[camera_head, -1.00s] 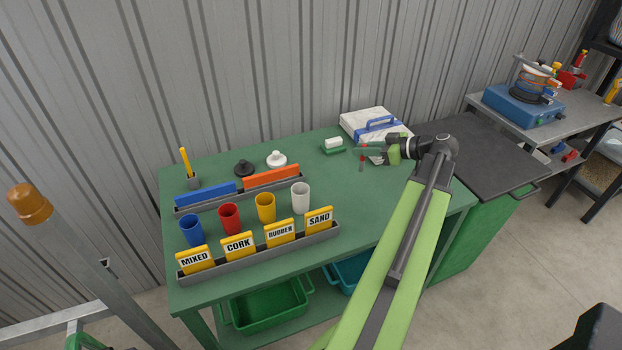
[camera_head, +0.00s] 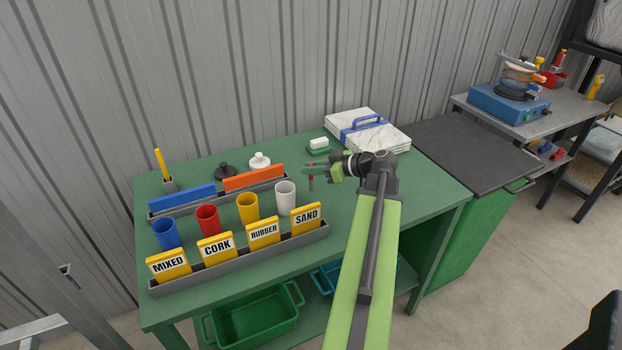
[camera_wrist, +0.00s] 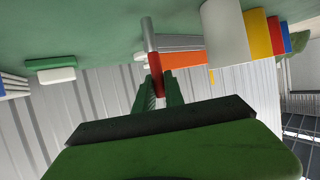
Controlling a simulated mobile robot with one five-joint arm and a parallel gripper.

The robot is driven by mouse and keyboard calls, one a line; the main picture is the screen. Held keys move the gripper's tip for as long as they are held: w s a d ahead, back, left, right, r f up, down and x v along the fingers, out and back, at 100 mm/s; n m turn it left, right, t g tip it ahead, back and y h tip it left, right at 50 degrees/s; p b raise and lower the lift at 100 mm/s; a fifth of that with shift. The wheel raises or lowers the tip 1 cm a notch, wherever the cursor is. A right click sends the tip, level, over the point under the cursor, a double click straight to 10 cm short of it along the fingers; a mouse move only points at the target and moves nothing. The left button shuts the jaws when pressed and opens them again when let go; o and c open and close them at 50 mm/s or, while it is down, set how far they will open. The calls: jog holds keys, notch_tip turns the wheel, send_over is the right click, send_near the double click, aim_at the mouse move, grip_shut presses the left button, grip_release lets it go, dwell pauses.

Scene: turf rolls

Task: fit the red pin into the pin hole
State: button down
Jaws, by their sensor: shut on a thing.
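The red pin (camera_wrist: 155,72) is held between the green fingers of my gripper (camera_wrist: 158,92) in the wrist view. It is a slim rod, red with a greyish stretch, and sticks out past the fingertips toward the green tabletop. I cannot tell whether the pin touches the table. I cannot make out the pin hole in either view.
On the green table (camera_head: 370,225), a grey rack (camera_head: 245,262) holds labelled yellow cards, with several cups behind it. A blue bar (camera_head: 182,197) and an orange bar (camera_head: 254,178) stand left of my gripper. The right front is clear.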

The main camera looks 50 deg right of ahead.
jog(key=shift+f, duration=0.7)
jog(key=c, duration=1.4)
grip_release()
jog(key=shift+r, duration=0.1)
jog(key=shift+c, duration=0.2)
jog(key=shift+r, duration=0.2)
jog(key=p+v, duration=0.5)
jog(key=v, duration=0.7)
jog(key=shift+o, duration=0.5)
